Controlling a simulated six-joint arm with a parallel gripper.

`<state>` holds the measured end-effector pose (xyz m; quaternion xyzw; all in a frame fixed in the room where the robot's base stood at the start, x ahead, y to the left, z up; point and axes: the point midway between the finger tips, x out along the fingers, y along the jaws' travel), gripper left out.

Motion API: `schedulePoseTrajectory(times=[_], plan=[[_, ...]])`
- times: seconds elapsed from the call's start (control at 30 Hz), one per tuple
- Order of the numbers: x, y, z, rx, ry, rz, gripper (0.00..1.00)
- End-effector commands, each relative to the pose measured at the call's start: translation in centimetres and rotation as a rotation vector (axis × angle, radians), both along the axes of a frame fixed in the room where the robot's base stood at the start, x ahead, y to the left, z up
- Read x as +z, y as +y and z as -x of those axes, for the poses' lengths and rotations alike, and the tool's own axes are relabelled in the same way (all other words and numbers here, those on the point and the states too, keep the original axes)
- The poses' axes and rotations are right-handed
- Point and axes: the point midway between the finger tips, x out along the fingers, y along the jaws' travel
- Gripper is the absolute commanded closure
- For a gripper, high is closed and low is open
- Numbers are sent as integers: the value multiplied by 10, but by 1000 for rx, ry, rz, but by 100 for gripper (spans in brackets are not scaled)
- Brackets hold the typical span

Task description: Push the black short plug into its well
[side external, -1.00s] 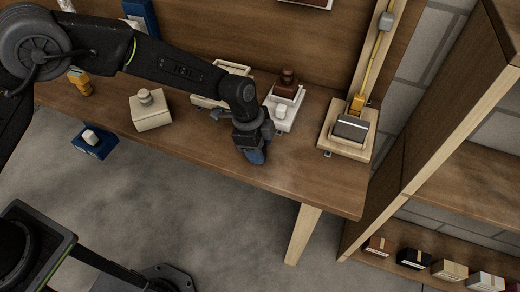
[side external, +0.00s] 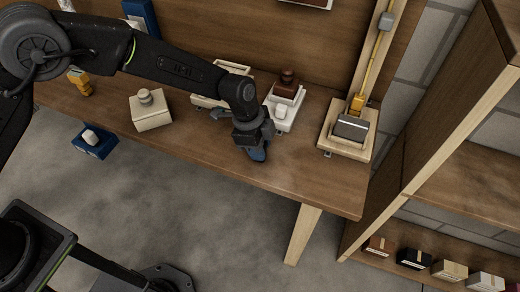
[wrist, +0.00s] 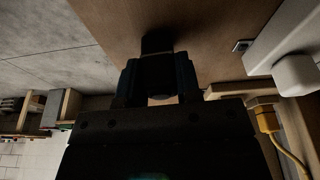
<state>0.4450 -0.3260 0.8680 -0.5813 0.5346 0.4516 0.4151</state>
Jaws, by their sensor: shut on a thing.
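My gripper (side external: 258,153) hangs over the front part of the wooden workbench, in front of a white block. In the wrist view, my gripper (wrist: 158,75) is shut on a dark piece (wrist: 157,43), which I take for the black short plug. It shows between and beyond the fingertips against the wood. In the side view the fingers and wrist hide it. I cannot make out its well in either view, nor whether the plug touches the bench.
A white block with a white knob (side external: 281,111) stands just behind my gripper, close to it. A cream block with a knob (side external: 150,110) and a blue block (side external: 95,142) are left. A wooden-framed box with a grey block (side external: 350,128) is right. Bench between is clear.

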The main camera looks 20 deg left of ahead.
Motion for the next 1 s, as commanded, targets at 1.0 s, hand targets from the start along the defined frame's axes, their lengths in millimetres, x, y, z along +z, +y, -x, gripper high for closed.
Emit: schedulePoseTrajectory(times=[1.0], plan=[[34, 0, 0, -1, -1, 1, 99]])
